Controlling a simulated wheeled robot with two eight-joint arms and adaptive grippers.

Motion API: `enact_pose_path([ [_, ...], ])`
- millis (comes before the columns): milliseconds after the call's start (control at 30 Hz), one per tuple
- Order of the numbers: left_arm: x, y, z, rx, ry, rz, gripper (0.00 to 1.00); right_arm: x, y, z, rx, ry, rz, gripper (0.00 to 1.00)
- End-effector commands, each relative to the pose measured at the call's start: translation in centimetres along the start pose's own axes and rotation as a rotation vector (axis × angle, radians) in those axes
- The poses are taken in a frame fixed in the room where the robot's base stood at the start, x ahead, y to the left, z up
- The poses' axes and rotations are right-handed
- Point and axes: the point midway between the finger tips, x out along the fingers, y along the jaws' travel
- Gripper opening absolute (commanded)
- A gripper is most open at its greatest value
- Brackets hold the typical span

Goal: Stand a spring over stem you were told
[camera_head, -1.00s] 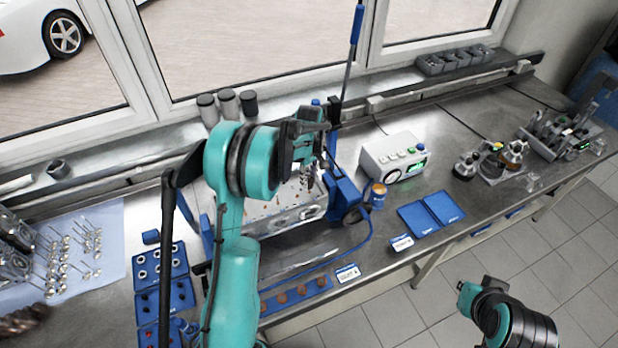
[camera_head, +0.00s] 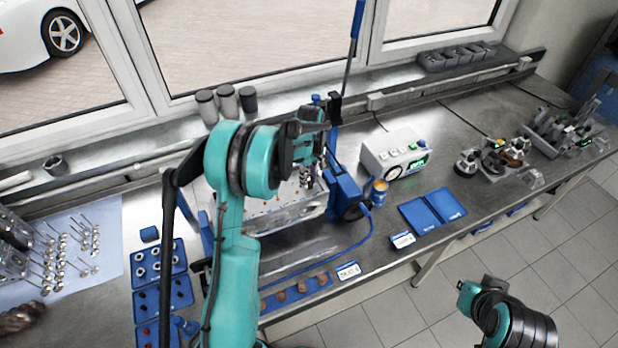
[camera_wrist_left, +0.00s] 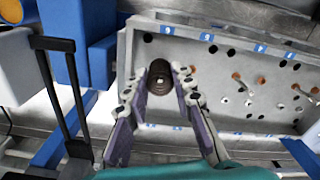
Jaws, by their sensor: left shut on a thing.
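My left gripper (camera_head: 307,178) is over the right end of the grey cylinder head (camera_head: 285,217). In the left wrist view its two fingers (camera_wrist_left: 165,88) are closed on a dark brown coil spring (camera_wrist_left: 158,77), seen almost end-on with a light spot in its middle. The spring is above the end of the cylinder head (camera_wrist_left: 210,112) near its corner. I cannot tell whether it touches the head or surrounds a stem. Other holes and reddish stems (camera_wrist_left: 238,80) show to the right. My right gripper (camera_head: 466,296) is off the bench at the lower right; its jaws are unclear.
Blue fixture parts (camera_head: 345,190) stand close beside the head's right end. A grey control box (camera_head: 394,153), an orange-topped can (camera_head: 379,190) and blue mats (camera_head: 432,209) lie further right. Blue trays (camera_head: 163,290) and valves on a cloth (camera_head: 108,216) are left.

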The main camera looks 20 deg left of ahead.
Motion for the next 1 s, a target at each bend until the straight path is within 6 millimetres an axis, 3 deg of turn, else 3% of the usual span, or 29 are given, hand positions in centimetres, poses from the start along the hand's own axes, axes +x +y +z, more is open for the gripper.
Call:
enact_pose_path([
  [600, 0.69, 0.00, 0.00, 0.000, 0.000, 0.000, 0.00, 0.47, 0.00, 0.34, 0.000, 0.000, 0.000, 0.00],
  [633, 0.68, 0.00, 0.00, 0.000, 0.000, 0.000, 0.32, 0.47, 0.00, 0.34, 0.000, 0.000, 0.000, 0.00],
  [700, 0.68, 0.00, 0.00, 0.000, 0.000, 0.000, 0.48, 0.47, 0.00, 0.34, 0.000, 0.000, 0.000, 0.00],
  [1000, 0.64, 0.01, 0.00, 0.000, 0.000, 0.000, 0.48, 0.48, 0.00, 0.34, 0.000, 0.000, 0.000, 0.00],
])
